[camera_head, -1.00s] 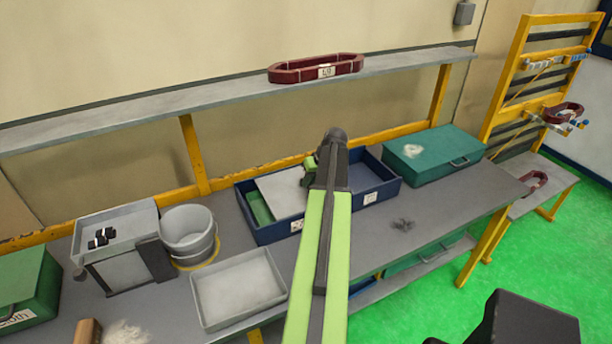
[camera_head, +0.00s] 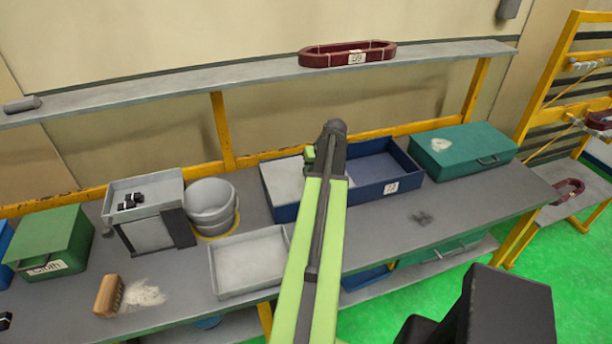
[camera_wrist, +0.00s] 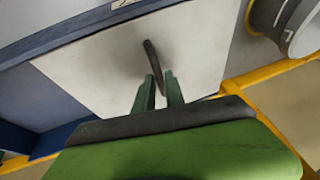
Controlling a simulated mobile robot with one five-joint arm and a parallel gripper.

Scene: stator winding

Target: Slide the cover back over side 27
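The cover (camera_head: 282,178) is a flat pale grey sheet on the left side of the blue two-part box (camera_head: 405,160). In the wrist view the cover (camera_wrist: 105,70) fills the middle and carries a thin dark handle (camera_wrist: 152,58). My gripper (camera_wrist: 162,80) has its two green fingers on either side of the handle's near end and appears shut on it. In the head view my gripper (camera_head: 325,150) is over the box, with my arm hiding part of its middle. The right side is uncovered and looks empty. Its label is too small to read surely.
A grey bucket (camera_head: 211,203) stands left of the box and a pale tray (camera_head: 247,265) in front. A teal case (camera_head: 462,150) is close on the right. A shelf (camera_head: 200,90) with a dark red coil (camera_head: 347,54) runs above. Bench right of the tray is mostly clear.

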